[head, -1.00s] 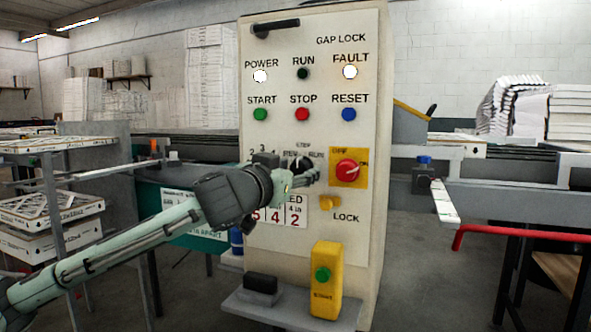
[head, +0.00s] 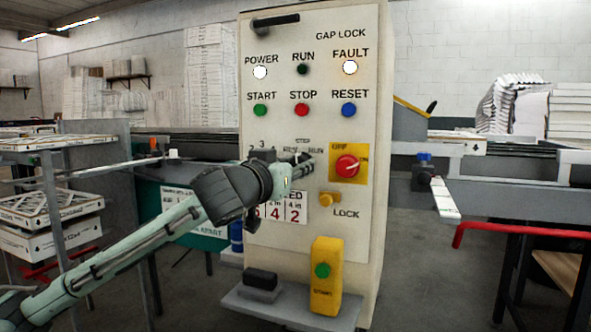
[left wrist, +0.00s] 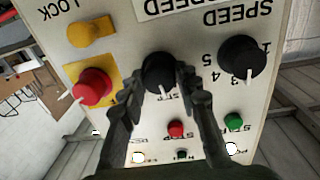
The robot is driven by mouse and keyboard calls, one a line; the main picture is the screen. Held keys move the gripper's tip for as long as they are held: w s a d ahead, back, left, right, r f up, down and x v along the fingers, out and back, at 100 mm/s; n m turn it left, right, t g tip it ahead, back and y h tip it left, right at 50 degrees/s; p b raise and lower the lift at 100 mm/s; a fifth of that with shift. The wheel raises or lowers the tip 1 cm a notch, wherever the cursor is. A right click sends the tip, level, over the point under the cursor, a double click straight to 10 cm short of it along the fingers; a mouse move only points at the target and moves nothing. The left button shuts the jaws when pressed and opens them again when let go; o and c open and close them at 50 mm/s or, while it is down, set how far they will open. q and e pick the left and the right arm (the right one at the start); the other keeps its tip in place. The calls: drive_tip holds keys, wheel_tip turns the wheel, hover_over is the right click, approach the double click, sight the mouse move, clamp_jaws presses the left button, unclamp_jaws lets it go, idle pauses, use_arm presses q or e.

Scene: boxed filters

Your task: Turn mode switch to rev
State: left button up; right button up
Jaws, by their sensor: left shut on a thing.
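The mode switch (left wrist: 159,72) is a black round knob with a white pointer line, between my left fingertips in the left wrist view, where the panel appears upside down. The pointer runs roughly down the picture; its exact label is hard to read. My left gripper (left wrist: 160,82) is shut on the knob, one finger on each side. In the head view my left gripper (head: 303,169) is at the panel, just below the small STEP, REV and RUN labels (head: 303,150), and hides the knob. My right gripper is not in view.
The control panel (head: 225,12) carries a red rotary switch (head: 346,167) on a yellow plate close right of the gripper, and a yellow lock knob (head: 329,199) below. A black speed knob (left wrist: 242,58) is on the other side. A yellow start box (head: 325,275) stands on a ledge below.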

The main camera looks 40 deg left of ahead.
use_arm(q)
drive_tip(key=n+p, duration=0.1)
drive_tip(key=n, duration=0.6)
drive_tip(key=shift+n, duration=0.4)
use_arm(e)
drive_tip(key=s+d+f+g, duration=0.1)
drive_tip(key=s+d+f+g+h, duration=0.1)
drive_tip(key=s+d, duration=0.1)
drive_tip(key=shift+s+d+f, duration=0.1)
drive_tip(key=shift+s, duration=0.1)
use_arm(q)
drive_tip(key=o, duration=1.2)
drive_tip(key=shift+c, duration=0.2)
drive_tip(key=s+d, duration=0.1)
drive_tip(key=s, duration=0.6)
drive_tip(key=shift+s+d+f, duration=0.2)
